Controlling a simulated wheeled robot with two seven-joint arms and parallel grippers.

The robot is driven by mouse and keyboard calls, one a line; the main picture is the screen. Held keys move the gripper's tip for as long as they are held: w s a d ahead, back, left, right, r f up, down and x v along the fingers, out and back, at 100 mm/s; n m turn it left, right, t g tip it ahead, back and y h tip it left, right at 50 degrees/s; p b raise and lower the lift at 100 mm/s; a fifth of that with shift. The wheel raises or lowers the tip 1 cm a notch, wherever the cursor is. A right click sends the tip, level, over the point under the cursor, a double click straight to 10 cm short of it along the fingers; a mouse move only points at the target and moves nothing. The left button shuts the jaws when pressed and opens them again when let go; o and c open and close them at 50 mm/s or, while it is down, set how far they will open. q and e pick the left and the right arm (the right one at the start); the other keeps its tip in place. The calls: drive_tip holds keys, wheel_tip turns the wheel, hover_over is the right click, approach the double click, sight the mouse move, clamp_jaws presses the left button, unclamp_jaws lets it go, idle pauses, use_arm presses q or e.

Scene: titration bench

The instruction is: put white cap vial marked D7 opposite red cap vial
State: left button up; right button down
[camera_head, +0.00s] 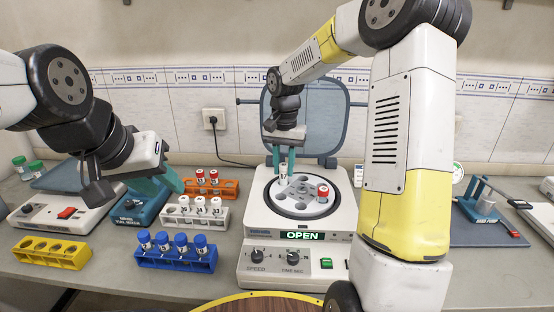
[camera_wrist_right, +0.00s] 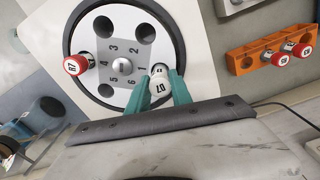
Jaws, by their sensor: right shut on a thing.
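My right gripper (camera_head: 284,150) is shut on the white cap vial marked D7 (camera_wrist_right: 160,84), holding it upright over the rear left of the centrifuge rotor (camera_head: 308,208). In the right wrist view the vial is by the position numbered 1; whether its bottom is in the hole is hidden. The red cap vial (camera_head: 322,192) stands in the rotor and also shows in the wrist view (camera_wrist_right: 76,65) beside number 4, across the hub from D7. My left gripper (camera_head: 157,183) hangs above the left bench, its finger gap unclear.
The centrifuge (camera_head: 262,222) has its lid raised and its display reads OPEN. To its left are an orange rack (camera_head: 230,188) with red cap vials, a white rack (camera_head: 218,219) with white cap vials, a blue rack (camera_head: 205,266) with blue cap vials and an empty yellow rack (camera_head: 72,259).

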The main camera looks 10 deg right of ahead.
drive_tip(key=shift+f, duration=0.65)
drive_tip(key=c, duration=1.1)
unclamp_jaws()
drive_tip(key=shift+r, duration=0.1)
drive_tip(key=shift+r, duration=3.4)
